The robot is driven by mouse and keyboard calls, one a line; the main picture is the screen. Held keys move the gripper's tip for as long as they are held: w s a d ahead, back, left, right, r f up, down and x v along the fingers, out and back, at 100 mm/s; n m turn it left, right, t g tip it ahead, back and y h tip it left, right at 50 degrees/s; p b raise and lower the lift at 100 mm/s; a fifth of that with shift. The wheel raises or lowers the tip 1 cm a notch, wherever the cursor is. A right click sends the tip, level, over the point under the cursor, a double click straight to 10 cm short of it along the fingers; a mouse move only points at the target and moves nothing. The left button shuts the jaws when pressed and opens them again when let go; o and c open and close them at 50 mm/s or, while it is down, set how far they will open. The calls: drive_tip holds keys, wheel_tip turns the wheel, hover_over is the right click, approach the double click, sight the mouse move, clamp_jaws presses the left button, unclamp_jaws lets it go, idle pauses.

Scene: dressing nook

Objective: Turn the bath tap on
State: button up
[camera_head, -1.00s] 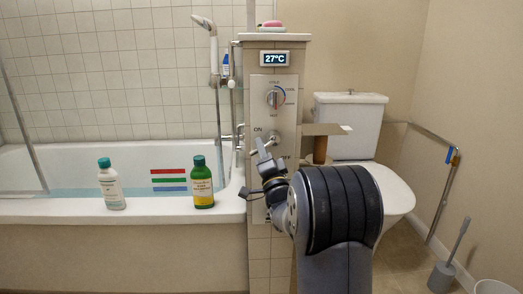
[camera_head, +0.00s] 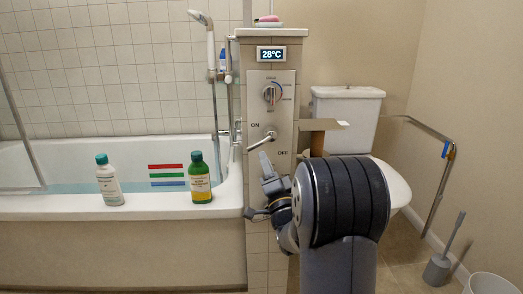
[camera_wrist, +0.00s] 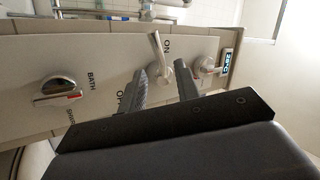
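The tap's metal lever (camera_head: 262,141) is on the tiled pillar's control panel (camera_head: 283,158), between the printed words ON and OFF. It slants down and left from its pivot. In the wrist view the lever (camera_wrist: 158,50) stands just beyond the fingertips, near the ON label. My gripper (camera_head: 260,188) is in front of the panel, below the lever. Its two fingers are spread with nothing between them in the wrist view (camera_wrist: 163,86). The fingers look apart from the lever, though the exact gap is unclear. I cannot tell whether water runs.
A temperature dial (camera_head: 270,95) and a 28°C display (camera_head: 271,54) are above the lever. A BATH/SHOWER knob (camera_wrist: 58,90) shows in the wrist view. White and green bottles (camera_head: 109,182) (camera_head: 200,180) stand on the bath rim (camera_head: 155,208). A toilet (camera_head: 346,115) is at the right.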

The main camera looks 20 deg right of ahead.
sight(259, 145)
drive_tip(key=shift+v, duration=1.95)
drive_tip(key=b+x, duration=0.1)
drive_tip(key=x, duration=1)
drive_tip(key=shift+f+n, duration=0.1)
drive_tip(key=shift+n, duration=0.2)
